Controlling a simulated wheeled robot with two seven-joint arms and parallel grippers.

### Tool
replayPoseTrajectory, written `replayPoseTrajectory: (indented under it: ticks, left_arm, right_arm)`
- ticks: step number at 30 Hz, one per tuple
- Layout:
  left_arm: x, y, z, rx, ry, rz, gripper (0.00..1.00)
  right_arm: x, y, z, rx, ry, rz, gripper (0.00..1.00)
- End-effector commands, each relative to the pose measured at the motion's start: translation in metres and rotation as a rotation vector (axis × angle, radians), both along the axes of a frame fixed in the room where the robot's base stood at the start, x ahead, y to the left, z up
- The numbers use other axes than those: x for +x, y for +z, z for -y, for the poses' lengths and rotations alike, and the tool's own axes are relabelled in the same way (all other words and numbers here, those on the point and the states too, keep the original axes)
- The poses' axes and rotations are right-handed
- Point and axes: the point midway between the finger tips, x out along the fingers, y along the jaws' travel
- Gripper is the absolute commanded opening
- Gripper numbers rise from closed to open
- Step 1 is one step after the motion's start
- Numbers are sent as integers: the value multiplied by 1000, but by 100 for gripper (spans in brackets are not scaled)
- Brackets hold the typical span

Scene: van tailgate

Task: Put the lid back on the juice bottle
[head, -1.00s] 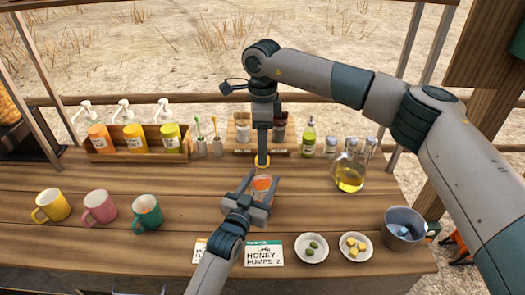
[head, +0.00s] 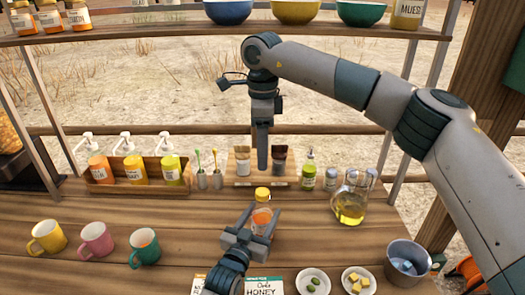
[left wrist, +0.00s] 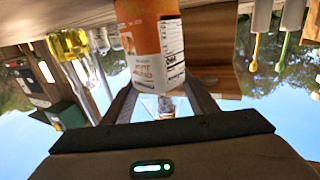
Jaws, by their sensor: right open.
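The juice bottle (head: 261,217) stands upright on the counter, with orange contents and a white label. The yellow lid (head: 262,193) sits on its top; whether it is screwed tight cannot be seen. My left gripper (head: 251,234) is shut around the bottle's body. In the left wrist view the bottle (left wrist: 155,50) shows between the two fingers, with its lid out of view. My right gripper (head: 262,168) is open and empty, pointing down just above the lid and apart from it. I see its fingers edge-on.
Three mugs (head: 95,240) stand at the left. A pump-bottle rack (head: 135,172) is behind. An oil jug (head: 350,205), small dishes (head: 313,281) and a metal bucket (head: 407,262) are at the right. A shelf with bowls (head: 295,10) crosses above. Counter around the bottle is clear.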

Motion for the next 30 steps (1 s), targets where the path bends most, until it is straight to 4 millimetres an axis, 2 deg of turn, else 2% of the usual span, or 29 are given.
replayPoseTrajectory:
  ticks: [1, 2, 17, 23, 30]
  left_arm:
    - [0, 0, 0, 0, 0, -1, 66]
    - [0, 0, 0, 0, 0, -1, 73]
    - [-6, -1, -3, 0, 0, 0, 73]
    - [-26, -2, -11, 0, 0, -1, 73]
    - [-68, -3, -29, 1, 0, 0, 73]
  right_arm:
    - [0, 0, 0, 0, 0, 0, 52]
    - [0, 0, 0, 0, 0, 0, 52]
    - [0, -2, 0, 0, 0, 0, 52]
    - [0, -8, 0, 0, 0, 0, 52]
    - [0, -18, 0, 0, 0, 0, 52]
